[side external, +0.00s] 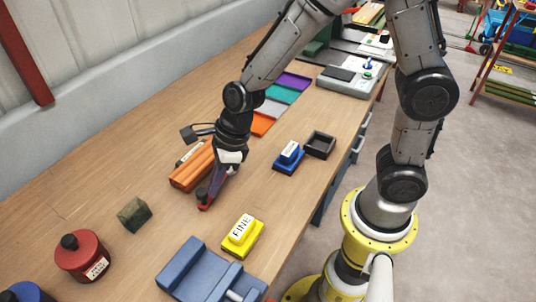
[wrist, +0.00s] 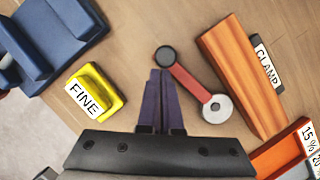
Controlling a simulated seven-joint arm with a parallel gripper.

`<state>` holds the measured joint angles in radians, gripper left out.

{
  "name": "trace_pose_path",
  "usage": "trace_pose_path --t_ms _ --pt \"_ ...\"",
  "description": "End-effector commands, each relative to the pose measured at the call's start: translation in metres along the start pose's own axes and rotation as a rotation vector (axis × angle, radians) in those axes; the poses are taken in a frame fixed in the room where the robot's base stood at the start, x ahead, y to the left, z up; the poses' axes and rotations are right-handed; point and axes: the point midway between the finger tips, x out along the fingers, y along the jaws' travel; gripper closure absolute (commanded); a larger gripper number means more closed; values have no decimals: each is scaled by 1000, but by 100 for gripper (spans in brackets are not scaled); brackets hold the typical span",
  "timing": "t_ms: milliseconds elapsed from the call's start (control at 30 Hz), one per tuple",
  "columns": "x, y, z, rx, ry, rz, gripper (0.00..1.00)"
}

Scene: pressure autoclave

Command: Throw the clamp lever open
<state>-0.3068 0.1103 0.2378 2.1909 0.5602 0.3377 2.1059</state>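The clamp lever (wrist: 190,82) is a red bar with a black knob (wrist: 166,56) at one end and a grey round pivot (wrist: 216,109) at the other. In the side view the lever (side external: 205,207) is partly hidden by my gripper (side external: 211,194). A CLAMP label (wrist: 267,67) stands beyond an orange-brown wood-grained block (wrist: 243,75) beside the lever. In the wrist view my gripper (wrist: 160,73) has its dark purple fingers together, with nothing seen between them. Their tips are just beside the knob end; I cannot tell whether they touch it.
A yellow FINE block (side external: 240,235) and a blue cradle-like fixture (side external: 196,270) stand nearer the camera. A red jar (side external: 83,258) and a green block (side external: 134,214) are at left. A blue block (side external: 289,157) and a dark tray (side external: 319,145) are at right. Bare table surrounds the lever's knob end.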

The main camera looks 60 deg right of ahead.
Motion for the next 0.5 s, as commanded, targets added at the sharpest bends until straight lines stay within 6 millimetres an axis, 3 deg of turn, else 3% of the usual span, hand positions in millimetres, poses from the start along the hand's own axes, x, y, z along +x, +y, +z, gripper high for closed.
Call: trace_pose_path --t_ms 500 --pt "7 -9 18 -1 1 2 100"
